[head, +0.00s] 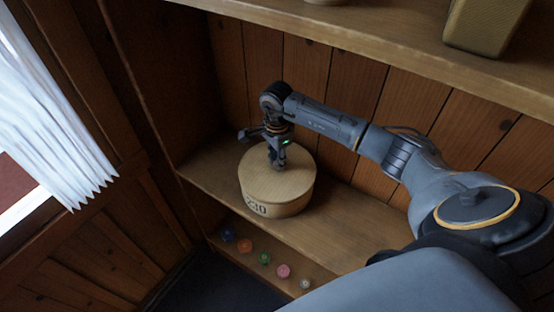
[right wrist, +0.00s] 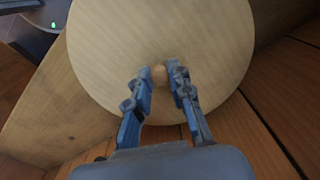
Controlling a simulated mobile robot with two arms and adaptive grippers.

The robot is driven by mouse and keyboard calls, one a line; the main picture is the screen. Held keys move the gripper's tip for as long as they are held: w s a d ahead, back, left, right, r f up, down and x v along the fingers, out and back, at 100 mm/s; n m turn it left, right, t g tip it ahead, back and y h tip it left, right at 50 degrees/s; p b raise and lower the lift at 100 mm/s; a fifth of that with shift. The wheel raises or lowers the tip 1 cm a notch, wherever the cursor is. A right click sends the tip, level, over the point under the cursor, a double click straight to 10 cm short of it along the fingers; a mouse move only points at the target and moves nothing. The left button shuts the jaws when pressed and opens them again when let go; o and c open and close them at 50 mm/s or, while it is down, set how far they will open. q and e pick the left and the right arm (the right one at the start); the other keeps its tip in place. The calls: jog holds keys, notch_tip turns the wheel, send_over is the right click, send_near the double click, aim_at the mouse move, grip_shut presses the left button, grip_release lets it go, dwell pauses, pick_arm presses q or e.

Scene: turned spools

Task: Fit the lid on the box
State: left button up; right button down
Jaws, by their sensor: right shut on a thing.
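The round pale wooden box (head: 270,209), marked "230", stands upright on the middle shelf in the head view. The flat round lid (head: 298,178) is at its top, covering the opening, and looks about level with it. From here I cannot tell whether it is fully seated. My right gripper (head: 277,163) is above the lid, pointing down. In the right wrist view, its fingers are shut on the small knob (right wrist: 160,75) in the middle of the lid (right wrist: 150,30). The inside of the box is hidden. My left gripper does not show.
The shelf (head: 212,172) has bare room left and right of the box, with a plank wall behind. An upper shelf (head: 400,55) with an olive block (head: 485,22) overhangs. Several small coloured pieces, including a pink one (head: 283,271), sit on the ledge below. A white curtain (head: 45,110) hangs left.

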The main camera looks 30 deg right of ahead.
jog(key=shift+f, duration=0.1)
dwell(0.3)
jog(key=shift+b, duration=0.4)
jog(key=c, duration=0.7)
grip_release()
jog(key=shift+f, duration=0.1)
jog(key=shift+r+p, duration=0.35)
jog(key=shift+r, duration=0.45)
jog(key=shift+r, duration=0.1)
